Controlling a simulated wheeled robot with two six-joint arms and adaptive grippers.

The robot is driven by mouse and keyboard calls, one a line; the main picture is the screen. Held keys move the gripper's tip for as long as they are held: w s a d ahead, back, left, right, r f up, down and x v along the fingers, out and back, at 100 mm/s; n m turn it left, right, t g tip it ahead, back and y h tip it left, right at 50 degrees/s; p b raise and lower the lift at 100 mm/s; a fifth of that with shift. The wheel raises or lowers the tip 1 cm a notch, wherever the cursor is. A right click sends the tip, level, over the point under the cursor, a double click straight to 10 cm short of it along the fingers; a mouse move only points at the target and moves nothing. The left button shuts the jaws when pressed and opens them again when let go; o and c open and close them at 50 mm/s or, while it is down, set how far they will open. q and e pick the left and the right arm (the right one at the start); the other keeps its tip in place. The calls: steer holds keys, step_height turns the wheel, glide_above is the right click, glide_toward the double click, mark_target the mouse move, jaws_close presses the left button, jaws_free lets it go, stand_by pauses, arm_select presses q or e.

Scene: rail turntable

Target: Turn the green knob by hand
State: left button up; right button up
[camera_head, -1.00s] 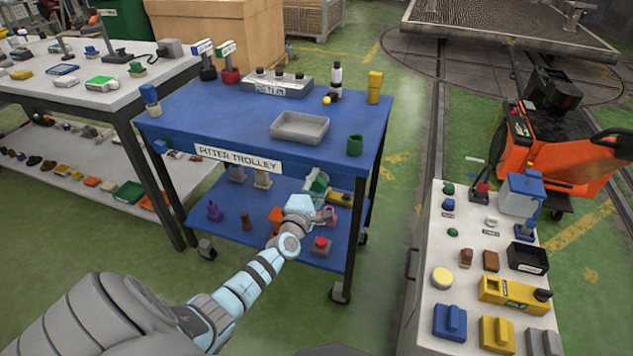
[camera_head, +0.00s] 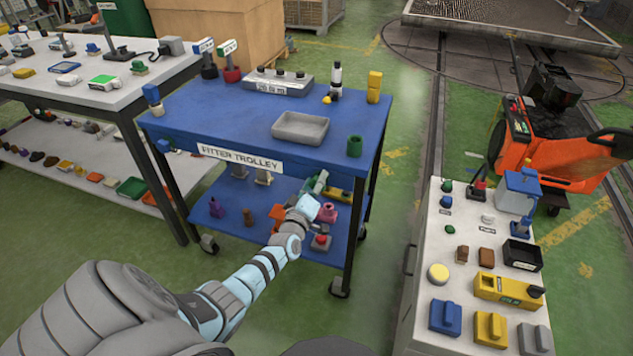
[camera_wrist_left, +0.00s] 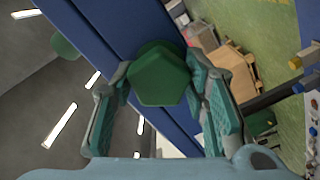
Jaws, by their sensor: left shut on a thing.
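A green, many-sided knob (camera_wrist_left: 160,75) fills the middle of the left wrist view, in front of a blue trolley surface. My left gripper (camera_wrist_left: 163,92) has its teal fingers on either side of the knob and is shut on it. In the head view my left gripper (camera_head: 318,184) reaches in at the front of the blue trolley (camera_head: 225,120), just above its lower shelf. The knob cannot be told apart from the fingers there. My right gripper is not in view.
The lower shelf (camera_head: 240,190) holds a purple item (camera_head: 216,207), a pink item (camera_head: 328,213) and a red button box (camera_head: 320,241) close to my left gripper. A control console (camera_head: 460,275) stands right, across clear floor.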

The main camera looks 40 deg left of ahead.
arm_select(q)
steer(key=shift+m, duration=0.4)
steer(key=o, duration=1)
steer(key=shift+o, duration=0.2)
steer(key=v, duration=1.2)
